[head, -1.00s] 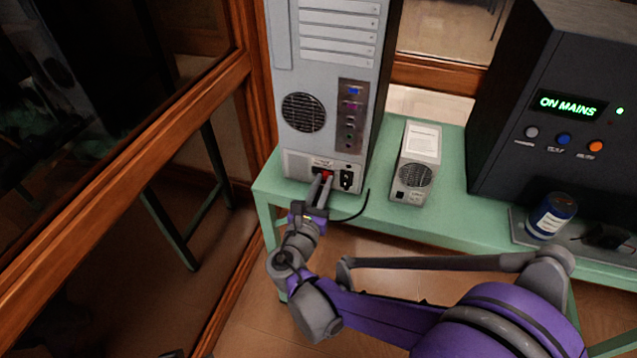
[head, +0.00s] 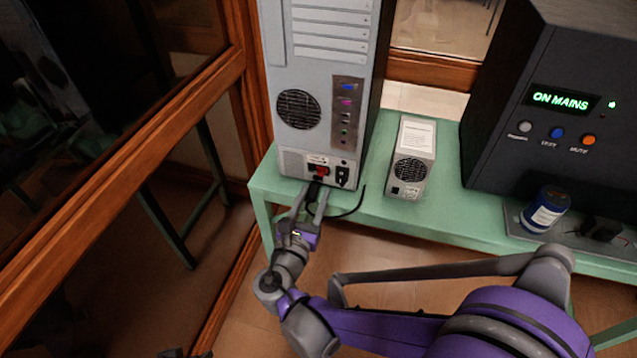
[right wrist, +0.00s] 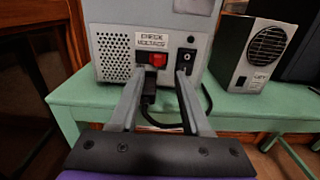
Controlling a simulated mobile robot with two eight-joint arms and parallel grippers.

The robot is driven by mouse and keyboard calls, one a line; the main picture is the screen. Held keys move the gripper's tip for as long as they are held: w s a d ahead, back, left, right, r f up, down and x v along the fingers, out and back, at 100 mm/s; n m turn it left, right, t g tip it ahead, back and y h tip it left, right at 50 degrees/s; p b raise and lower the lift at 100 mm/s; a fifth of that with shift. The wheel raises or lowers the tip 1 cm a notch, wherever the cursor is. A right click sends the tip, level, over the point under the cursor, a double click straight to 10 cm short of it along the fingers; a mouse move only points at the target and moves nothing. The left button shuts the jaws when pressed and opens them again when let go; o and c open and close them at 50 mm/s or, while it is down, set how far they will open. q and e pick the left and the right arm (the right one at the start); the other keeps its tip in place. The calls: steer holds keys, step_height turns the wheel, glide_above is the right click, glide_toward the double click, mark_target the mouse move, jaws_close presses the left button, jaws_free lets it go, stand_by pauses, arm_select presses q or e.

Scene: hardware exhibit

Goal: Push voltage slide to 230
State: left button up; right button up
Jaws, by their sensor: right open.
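The red voltage slide (head: 321,170) sits low on the back of a grey computer tower (head: 318,60). In the right wrist view the red slide (right wrist: 157,59) lies in a small window, with a dark part at its left, under a "CHECK VOLTAGE" label (right wrist: 152,41). Its number is too small to read. My right gripper (head: 313,192) is open and empty, in front of and a little below the slide, apart from it. In the right wrist view its fingers (right wrist: 160,80) stand spread to either side of the slide. My left gripper is not in view.
A black rocker switch (right wrist: 186,60) is right of the slide. A black cable (head: 348,211) hangs by the tower. A small fan unit (head: 408,182), a blue can (head: 547,212) and a black "ON MAINS" box (head: 555,50) stand on the green bench (head: 450,215).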

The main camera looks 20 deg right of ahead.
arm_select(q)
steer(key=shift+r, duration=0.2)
arm_select(e)
steer(key=v, duration=0.6)
steer(key=s+d+f+m+g+y, duration=0.3)
steer(key=s+d+f+m+g, duration=0.5)
steer(key=d+m, duration=0.4)
steer(key=s+a+f+m+g+y, duration=0.15)
steer(key=s+m+y, duration=0.3)
steer(key=m, duration=0.45)
steer(key=s+a+f+m+g+y, duration=0.1)
steer(key=s+a+m+y, duration=0.2)
steer(key=s+m, duration=0.4)
arm_select(q)
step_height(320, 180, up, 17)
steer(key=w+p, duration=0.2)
steer(key=p, duration=1.3)
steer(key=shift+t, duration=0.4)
arm_select(e)
steer(key=w+r+m, duration=0.1)
steer(key=w+r, duration=0.3)
steer(key=r, duration=1.2)
steer(key=shift+a+r+t, duration=0.2)
steer(key=shift+r+t, duration=0.05)
steer(key=shift+t, duration=0.2)
